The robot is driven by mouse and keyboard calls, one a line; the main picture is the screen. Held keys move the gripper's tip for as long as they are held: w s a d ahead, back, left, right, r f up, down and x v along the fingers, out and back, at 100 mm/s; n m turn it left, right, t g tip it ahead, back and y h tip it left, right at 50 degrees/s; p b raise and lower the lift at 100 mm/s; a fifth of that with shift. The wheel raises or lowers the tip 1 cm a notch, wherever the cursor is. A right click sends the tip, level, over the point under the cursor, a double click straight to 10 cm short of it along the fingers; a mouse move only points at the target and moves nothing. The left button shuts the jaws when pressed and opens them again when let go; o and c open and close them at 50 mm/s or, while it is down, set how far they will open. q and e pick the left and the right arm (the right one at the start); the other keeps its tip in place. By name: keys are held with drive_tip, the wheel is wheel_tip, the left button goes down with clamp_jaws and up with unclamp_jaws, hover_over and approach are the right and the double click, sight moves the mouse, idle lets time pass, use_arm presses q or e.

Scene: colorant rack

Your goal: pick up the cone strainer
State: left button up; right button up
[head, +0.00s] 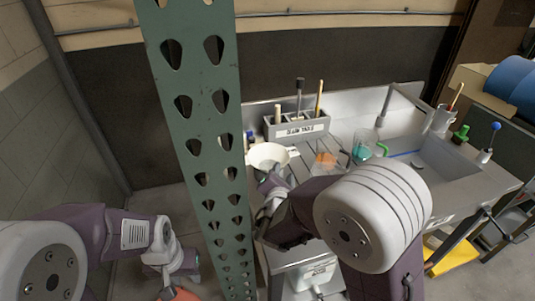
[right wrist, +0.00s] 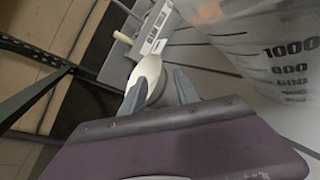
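The white cone strainer (head: 268,156) is at the left end of the metal bench in the head view, in front of the labelled rack. In the right wrist view, a narrow white piece (right wrist: 148,72), probably part of the strainer, shows between the fingertips. My right gripper (head: 268,183) is just in front of the strainer. Its grey fingers (right wrist: 160,85) stand apart in the right wrist view; firm contact with the white piece is not visible. My left gripper (head: 185,268) is low at the left, away from the bench, and its fingers are too unclear to judge.
A green perforated post (head: 197,120) stands between my arms, left of the strainer. A translucent measuring cup (right wrist: 272,55) is right of my right gripper. The grey labelled rack (head: 297,129) holds upright tools behind. A sink (head: 450,155) lies to the right.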

sight(285, 160)
drive_tip(key=p+x, duration=0.1)
drive_tip(key=x, duration=0.8)
drive_tip(key=shift+r, duration=0.1)
drive_tip(key=shift+s+r, duration=0.1)
drive_tip(key=c, duration=0.4)
clamp_jaws()
